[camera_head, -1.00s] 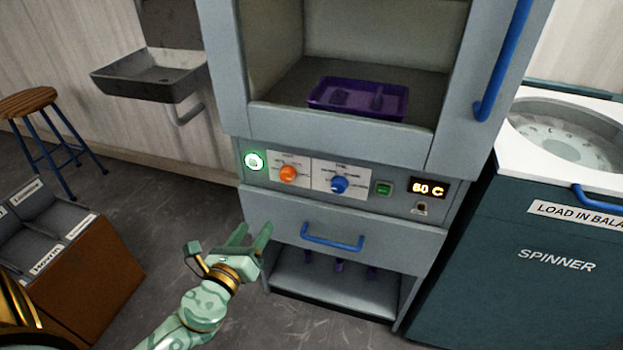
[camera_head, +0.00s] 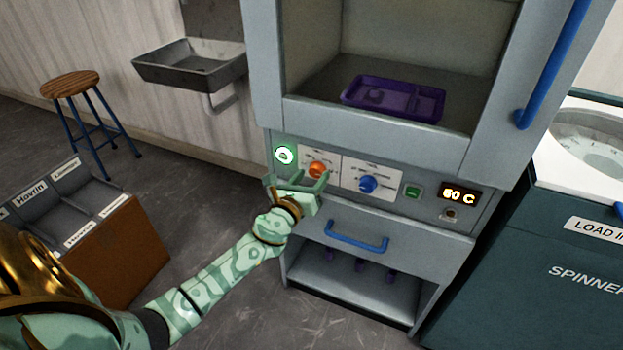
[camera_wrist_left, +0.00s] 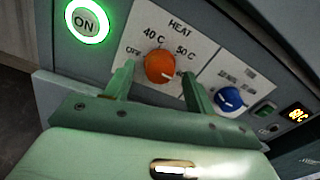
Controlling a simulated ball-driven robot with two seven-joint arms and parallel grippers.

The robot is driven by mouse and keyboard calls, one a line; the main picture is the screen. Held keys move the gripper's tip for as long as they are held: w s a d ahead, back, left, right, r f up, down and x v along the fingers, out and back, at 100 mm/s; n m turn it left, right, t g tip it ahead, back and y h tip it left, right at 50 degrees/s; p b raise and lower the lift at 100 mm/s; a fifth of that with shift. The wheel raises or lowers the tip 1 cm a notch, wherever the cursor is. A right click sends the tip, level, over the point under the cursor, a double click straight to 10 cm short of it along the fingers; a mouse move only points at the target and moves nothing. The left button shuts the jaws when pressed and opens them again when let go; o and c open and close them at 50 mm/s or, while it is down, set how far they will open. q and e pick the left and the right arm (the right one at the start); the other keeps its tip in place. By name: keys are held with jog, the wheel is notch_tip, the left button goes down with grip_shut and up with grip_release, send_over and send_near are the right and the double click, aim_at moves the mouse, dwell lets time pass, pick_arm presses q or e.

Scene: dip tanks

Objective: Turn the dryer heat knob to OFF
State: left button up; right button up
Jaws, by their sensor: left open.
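The orange heat knob (camera_head: 318,169) sits on the dryer's front panel, and it also shows in the left wrist view (camera_wrist_left: 159,66). Labels OFF, 40 C and 50 C are around it; a further label at its lower right is partly hidden by a finger. I cannot clearly read its pointer. My left gripper (camera_head: 297,180) is open and in front of the panel. In the left wrist view its fingers (camera_wrist_left: 158,76) stand on either side of the knob, with nothing gripped. I cannot tell whether they touch it. My right gripper is not in view.
A blue knob (camera_head: 368,184) sits right of the heat knob, then a green button (camera_head: 412,192) and a lit temperature display (camera_head: 459,194). A lit ON button (camera_head: 284,155) is at the left. A blue drawer handle (camera_head: 357,238) juts out below. A purple tray (camera_head: 393,99) lies inside the dryer.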

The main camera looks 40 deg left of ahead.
pick_arm(q)
jog(key=shift+w, duration=0.15)
jog(key=c, duration=1)
